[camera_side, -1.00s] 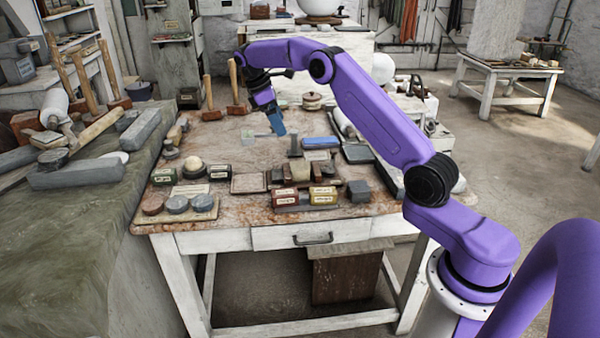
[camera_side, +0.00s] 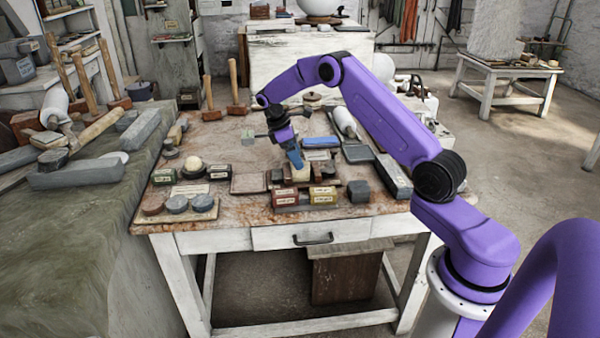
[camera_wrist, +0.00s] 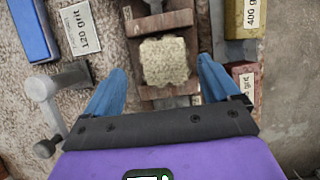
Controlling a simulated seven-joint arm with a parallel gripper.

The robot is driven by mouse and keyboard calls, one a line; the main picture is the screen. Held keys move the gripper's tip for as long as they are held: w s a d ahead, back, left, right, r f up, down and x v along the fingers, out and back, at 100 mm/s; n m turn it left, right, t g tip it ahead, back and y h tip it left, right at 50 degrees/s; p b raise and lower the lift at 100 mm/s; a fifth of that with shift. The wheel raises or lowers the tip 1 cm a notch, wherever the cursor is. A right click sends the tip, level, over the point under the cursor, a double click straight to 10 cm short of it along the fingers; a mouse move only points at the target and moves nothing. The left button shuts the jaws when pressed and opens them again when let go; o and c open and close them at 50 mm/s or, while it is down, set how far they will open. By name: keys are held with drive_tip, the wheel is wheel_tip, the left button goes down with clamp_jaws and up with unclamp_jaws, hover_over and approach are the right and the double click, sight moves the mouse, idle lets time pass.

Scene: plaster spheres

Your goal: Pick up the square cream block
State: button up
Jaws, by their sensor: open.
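The square cream block (camera_wrist: 165,61) has a rough, pale surface and rests on a wooden piece (camera_wrist: 160,92) in the wrist view. In the side view the cream block (camera_side: 300,173) is partly hidden behind my gripper and the labelled boxes. My gripper (camera_side: 298,164) is at the block, its blue fingers pointing down. In the wrist view my gripper (camera_wrist: 162,75) is open, with one finger to the left of the block and one to the right. Both fingers look apart from the block, and I cannot tell their exact height.
A red labelled box (camera_side: 285,197) and a yellow one (camera_side: 323,195) stand just in front. A dark grey block (camera_side: 358,191) is to the right. A blue box (camera_side: 320,142) lies behind. In the wrist view, a metal clamp-like part (camera_wrist: 46,100) is at the left.

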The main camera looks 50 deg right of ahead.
drive_tip(key=x, duration=0.5)
drive_tip(key=shift+a+f, duration=0.15)
drive_tip(key=shift+a, duration=0.2)
drive_tip(key=c, duration=1.3)
drive_tip(key=shift+o, duration=0.2)
drive_tip(key=shift+r, duration=0.2)
wheel_tip(320, 180, up, 9)
drive_tip(key=shift+w+f, duration=0.1)
drive_tip(key=shift+w+a+r, duration=0.2)
drive_tip(key=shift+a+r, duration=0.05)
drive_tip(key=w+a+f+n+t+h, duration=0.1)
drive_tip(key=w+a+n+t, duration=0.3)
drive_tip(key=w+a+n, duration=0.7)
drive_tip(key=shift+f+n, duration=0.5)
drive_tip(key=shift+f, duration=0.3)
